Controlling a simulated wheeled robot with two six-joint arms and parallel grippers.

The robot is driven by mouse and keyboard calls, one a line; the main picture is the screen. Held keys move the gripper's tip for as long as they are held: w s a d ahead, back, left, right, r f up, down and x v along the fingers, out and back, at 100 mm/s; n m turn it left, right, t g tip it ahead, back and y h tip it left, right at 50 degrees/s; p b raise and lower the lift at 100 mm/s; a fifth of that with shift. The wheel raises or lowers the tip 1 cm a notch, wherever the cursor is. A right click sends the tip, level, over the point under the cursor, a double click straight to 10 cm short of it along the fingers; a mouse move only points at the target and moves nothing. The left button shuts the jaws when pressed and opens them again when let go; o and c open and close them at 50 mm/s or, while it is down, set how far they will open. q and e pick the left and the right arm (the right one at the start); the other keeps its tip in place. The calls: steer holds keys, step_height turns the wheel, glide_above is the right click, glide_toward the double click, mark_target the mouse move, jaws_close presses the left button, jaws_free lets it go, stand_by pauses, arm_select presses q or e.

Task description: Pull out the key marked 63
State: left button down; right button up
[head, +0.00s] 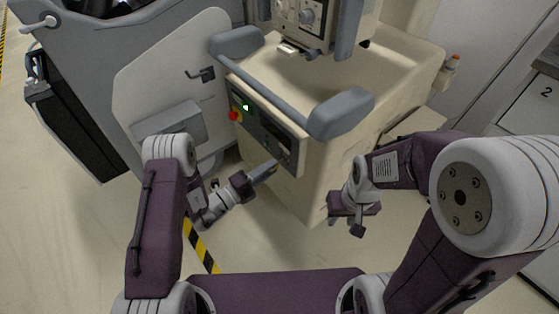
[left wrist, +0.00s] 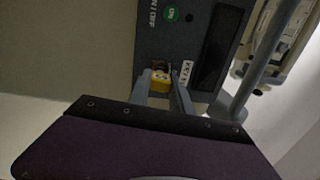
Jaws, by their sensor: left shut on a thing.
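A yellow key (left wrist: 160,80) sits at the lower part of the dark control panel (left wrist: 182,45), beside a small white label that seems to read KEY. Any number on the yellow piece is too small to read. My left gripper (left wrist: 161,88) is shut on the yellow key, one finger on each side of it. In the head view my left gripper (head: 266,170) reaches the panel's lower right part and hides the key. I cannot tell whether the key is still in its lock. My right gripper (head: 345,226) hangs empty beside the cart's corner, its fingers apart.
The cream cart (head: 330,165) carries the panel (head: 265,130), with a red button (head: 235,115), and a grey handle (head: 270,90) above it. An open cream door (head: 180,85) stands to the left. Floor in front of the cart is clear, with striped tape.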

arm_select(q)
steer(key=shift+p+v, duration=0.4)
steer(key=shift+v, duration=1.1)
